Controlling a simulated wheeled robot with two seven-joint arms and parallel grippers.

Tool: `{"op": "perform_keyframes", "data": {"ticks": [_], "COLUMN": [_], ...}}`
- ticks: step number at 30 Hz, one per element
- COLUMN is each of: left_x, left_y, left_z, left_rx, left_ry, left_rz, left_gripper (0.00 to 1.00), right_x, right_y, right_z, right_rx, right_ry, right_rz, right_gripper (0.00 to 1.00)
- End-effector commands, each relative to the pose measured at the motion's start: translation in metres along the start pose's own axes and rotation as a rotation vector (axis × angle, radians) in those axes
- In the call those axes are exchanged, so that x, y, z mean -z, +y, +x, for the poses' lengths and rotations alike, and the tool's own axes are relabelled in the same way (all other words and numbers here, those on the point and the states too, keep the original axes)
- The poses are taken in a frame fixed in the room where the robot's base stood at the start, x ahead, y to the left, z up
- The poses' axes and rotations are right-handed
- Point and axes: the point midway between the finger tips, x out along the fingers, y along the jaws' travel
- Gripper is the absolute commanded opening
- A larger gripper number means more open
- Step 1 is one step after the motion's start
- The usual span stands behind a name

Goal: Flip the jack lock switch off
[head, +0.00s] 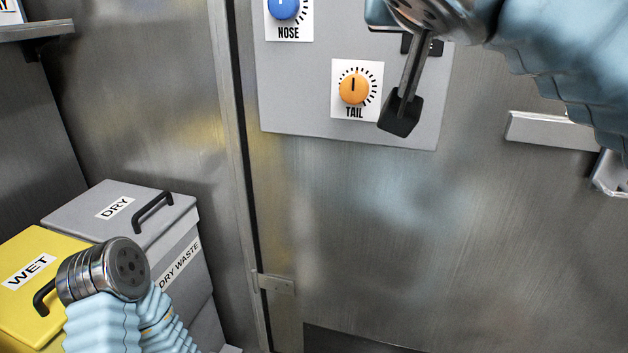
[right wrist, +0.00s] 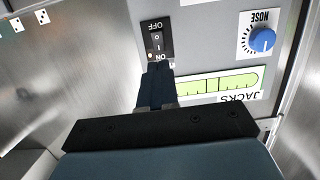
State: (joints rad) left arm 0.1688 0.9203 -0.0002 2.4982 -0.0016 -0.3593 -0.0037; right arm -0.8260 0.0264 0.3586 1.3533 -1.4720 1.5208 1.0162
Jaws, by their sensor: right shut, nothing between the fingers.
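The jack lock switch (right wrist: 157,45) shows upside down in the right wrist view, on a black plate marked OFF at the top and ON at the bottom. My right gripper (right wrist: 157,70) is shut and empty, its dark fingertips at the ON end of the plate. I cannot tell whether they touch it. My left arm ends in a round metal wrist at lower left; no left fingers show.
The blue NOSE knob (right wrist: 262,40) and a green JACKS level strip (right wrist: 220,84) are near the switch. The grey panel (head: 300,110) is on a metal wall. A yellow WET bin (head: 70,245) and grey DRY bin (head: 85,205) stand lower left. A metal ledge (head: 550,131) is at right.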

Motion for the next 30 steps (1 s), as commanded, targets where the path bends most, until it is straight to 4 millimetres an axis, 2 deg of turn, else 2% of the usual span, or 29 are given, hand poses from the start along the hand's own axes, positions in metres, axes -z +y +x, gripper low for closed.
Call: {"op": "perform_keyframes", "data": {"ticks": [1, 12, 30], "left_x": [0.000, 0.000, 0.000], "left_y": [0.000, 0.000, -0.001], "left_z": [0.000, 0.001, 0.003], "left_rx": [0.000, 0.000, 0.000], "left_ry": [0.000, 0.000, 0.000], "left_rz": [0.000, 0.000, 0.000], "left_gripper": [0.43, 0.43, 0.43], "right_x": [-0.007, -0.052, -0.142], "right_y": [-0.007, -0.052, -0.106], "right_z": [0.009, 0.049, 0.108], "right_rx": [0.002, 0.074, 0.199], "right_ry": [-0.015, -0.094, -0.250], "right_rz": [-0.025, -0.175, -0.367], "right_gripper": [0.00, 0.00, 0.00]}}
